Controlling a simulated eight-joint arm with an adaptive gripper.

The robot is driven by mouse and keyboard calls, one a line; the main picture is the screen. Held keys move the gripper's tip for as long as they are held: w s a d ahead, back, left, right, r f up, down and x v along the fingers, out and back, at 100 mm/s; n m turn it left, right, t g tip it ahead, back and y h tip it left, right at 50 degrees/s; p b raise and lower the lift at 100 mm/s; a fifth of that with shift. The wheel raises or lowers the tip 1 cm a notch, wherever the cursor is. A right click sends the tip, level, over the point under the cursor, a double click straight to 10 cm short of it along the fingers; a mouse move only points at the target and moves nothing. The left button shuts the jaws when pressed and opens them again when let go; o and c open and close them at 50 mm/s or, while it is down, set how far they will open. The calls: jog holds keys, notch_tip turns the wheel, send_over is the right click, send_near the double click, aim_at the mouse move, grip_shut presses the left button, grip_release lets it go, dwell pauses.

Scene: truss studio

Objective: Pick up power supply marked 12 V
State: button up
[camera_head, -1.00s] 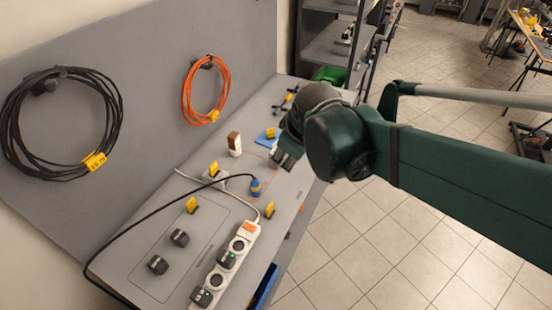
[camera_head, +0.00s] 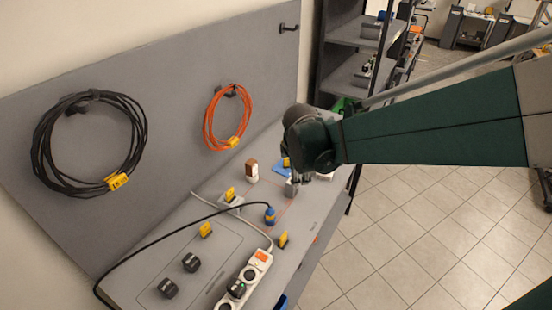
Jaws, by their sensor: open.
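Small black power supply blocks are in view, but no 12 V marking is readable on any of them. Two blocks, an upper one (camera_head: 190,262) and a lower one (camera_head: 168,288), sit on the grey bench panel. Another black block (camera_head: 236,288) is on the white power strip (camera_head: 257,266) at the bottom edge. My gripper (camera_head: 291,188) is over the far part of the bench, well beyond these blocks, beside a blue pad (camera_head: 279,172). It is open; its fingers are small and partly hidden by my dark green arm.
A blue plug (camera_head: 269,215) on a black cable, yellow tags (camera_head: 206,230) and a brown-and-white item (camera_head: 252,171) stand on the bench. Black (camera_head: 42,150) and orange (camera_head: 208,115) cable coils hang on the back panel. Shelves (camera_head: 353,75) stand behind. Tiled floor is clear at right.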

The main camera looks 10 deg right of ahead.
jog(key=w+f+n, duration=0.5)
jog(key=w+f, duration=0.2)
jog(key=n+g+h, duration=0.1)
jog(key=n, duration=0.4)
send_near(290, 185)
notch_tip(290, 185, down, 4)
jog(key=w+d, duration=0.2)
jog(key=w, duration=0.1)
jog(key=shift+d+f+n+g+p, duration=0.2)
jog(key=shift+f+n+g+p, duration=0.15)
jog(key=shift+f, duration=0.35)
jog(key=shift+f+h, duration=0.1)
jog(key=shift+h, duration=0.2)
jog(key=shift+x, duration=1.2)
jog(key=shift+w, duration=0.1)
jog(key=shift+a+x, duration=0.2)
jog(key=shift+x, duration=2.35)
jog(key=shift+w, duration=0.15)
jog(key=shift+c, duration=0.6)
